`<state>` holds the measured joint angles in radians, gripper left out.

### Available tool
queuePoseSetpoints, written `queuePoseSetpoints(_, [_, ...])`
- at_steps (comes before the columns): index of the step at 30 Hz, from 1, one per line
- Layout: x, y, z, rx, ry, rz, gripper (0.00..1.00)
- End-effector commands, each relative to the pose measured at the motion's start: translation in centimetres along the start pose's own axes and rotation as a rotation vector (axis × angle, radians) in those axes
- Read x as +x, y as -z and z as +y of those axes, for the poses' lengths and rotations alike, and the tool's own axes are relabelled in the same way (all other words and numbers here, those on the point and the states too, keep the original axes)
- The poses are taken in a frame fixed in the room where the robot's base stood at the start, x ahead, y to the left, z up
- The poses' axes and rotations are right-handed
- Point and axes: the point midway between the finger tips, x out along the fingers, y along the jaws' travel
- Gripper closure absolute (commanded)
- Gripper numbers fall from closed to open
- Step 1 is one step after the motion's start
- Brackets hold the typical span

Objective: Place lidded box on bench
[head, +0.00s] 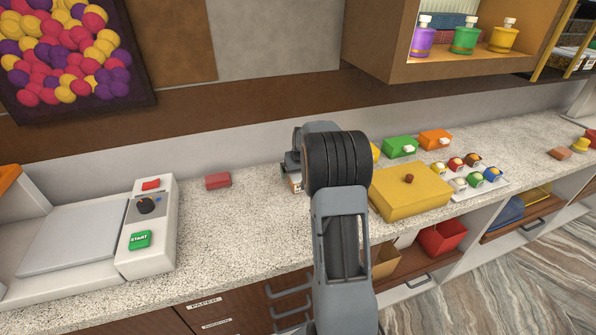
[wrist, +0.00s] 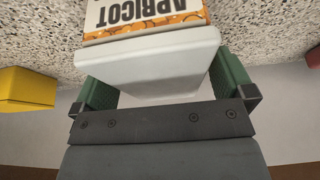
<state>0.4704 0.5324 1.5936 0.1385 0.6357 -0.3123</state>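The lidded box (wrist: 150,65) has a white lid and an orange-and-white label reading APRICOT; it fills the upper middle of the wrist view. In the head view a small part of the lidded box (head: 295,183) shows beside my wrist, which hides the rest and the fingers. The speckled bench (head: 245,225) is under and around it. I cannot tell whether the box touches the bench.
A red block (head: 217,181) and a white scale with a START button (head: 140,239) are to the left. A yellow box (head: 410,192), green box (head: 399,146), orange box (head: 435,140) and a tray of small jars (head: 485,187) are to the right. A cabinet (head: 440,65) overhangs the back right.

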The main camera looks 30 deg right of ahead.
Motion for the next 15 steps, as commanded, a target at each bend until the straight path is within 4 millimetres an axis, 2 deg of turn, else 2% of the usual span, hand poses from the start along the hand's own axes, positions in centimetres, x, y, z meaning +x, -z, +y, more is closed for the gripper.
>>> queuePoseSetpoints(6, [-0.1, 0.0, 0.0, 0.000, 0.000, 0.000, 0.00])
queuePoseSetpoints(10, [-0.8, 0.2, 0.0, 0.000, -0.001, 0.002, 0.00])
queuePoseSetpoints(15, [-3.7, 0.2, 0.0, 0.000, -0.002, 0.006, 0.00])
